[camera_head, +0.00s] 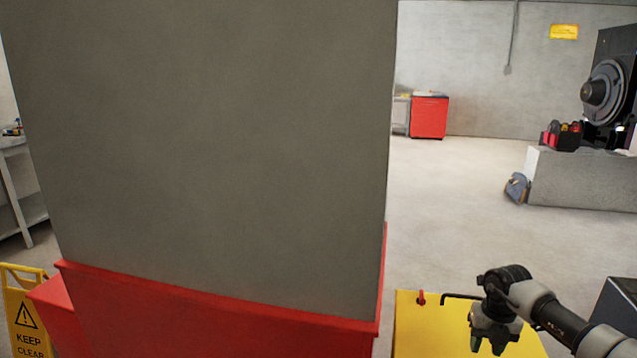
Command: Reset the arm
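My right gripper (487,347) is at the lower right, pointing down over a yellow surface (415,335). Its two dark fingertips show a gap between them, and nothing is visible in it. A thin black bent rod (460,296) shows just left of the gripper's wrist; I cannot tell what it is attached to. My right arm comes in from the right edge. My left gripper is not in view.
A large grey block with a red base (220,312) fills the left and middle. A yellow "KEEP CLEAR" sign (28,325) stands at the lower left. A red cabinet (429,117) and a concrete plinth (580,182) stand farther back. Open floor lies between.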

